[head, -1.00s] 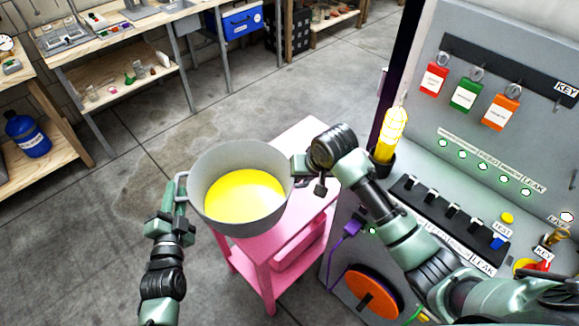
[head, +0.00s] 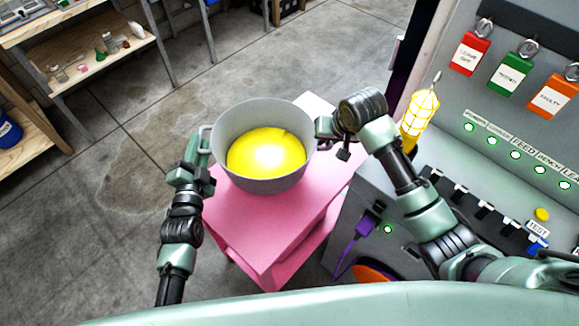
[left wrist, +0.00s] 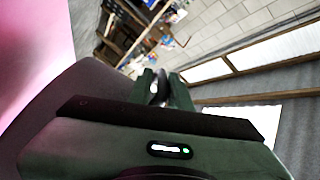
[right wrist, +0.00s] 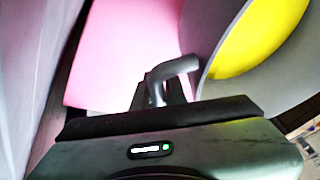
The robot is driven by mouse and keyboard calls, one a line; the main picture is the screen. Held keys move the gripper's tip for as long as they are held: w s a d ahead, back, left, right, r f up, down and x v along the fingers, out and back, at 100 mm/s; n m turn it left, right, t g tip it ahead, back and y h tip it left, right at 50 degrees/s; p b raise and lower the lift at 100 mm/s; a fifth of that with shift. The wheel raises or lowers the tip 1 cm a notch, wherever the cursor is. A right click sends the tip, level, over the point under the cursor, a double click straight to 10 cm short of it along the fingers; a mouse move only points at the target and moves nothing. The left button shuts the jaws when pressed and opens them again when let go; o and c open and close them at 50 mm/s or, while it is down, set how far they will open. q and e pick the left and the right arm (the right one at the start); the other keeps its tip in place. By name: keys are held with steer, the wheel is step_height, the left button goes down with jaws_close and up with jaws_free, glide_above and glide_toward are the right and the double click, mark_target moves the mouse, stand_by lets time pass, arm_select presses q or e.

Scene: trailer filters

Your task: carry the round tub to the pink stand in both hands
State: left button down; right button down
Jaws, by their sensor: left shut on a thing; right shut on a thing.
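The round grey tub (head: 262,182) with yellow contents shows in the head view, upright over the pink stand (head: 280,235). I cannot tell whether its base touches the stand top. My left gripper (head: 203,158) is shut on the tub's left handle. My right gripper (head: 322,130) is shut on the right handle. In the right wrist view the grey handle (right wrist: 175,70) runs between the fingers, with the tub wall (right wrist: 245,85) and the pink stand (right wrist: 125,50) beyond. In the left wrist view the tub wall (left wrist: 70,100) is at the left; the handle is mostly hidden.
A grey panel (head: 480,140) with hanging tags, lights and switches stands close on the right, beside my right arm. A yellow caged lamp (head: 420,112) is on its edge. A wooden shelf (head: 95,70) stands at the back left. Floor left of the stand is clear.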

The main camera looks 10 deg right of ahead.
stand_by(0.4)
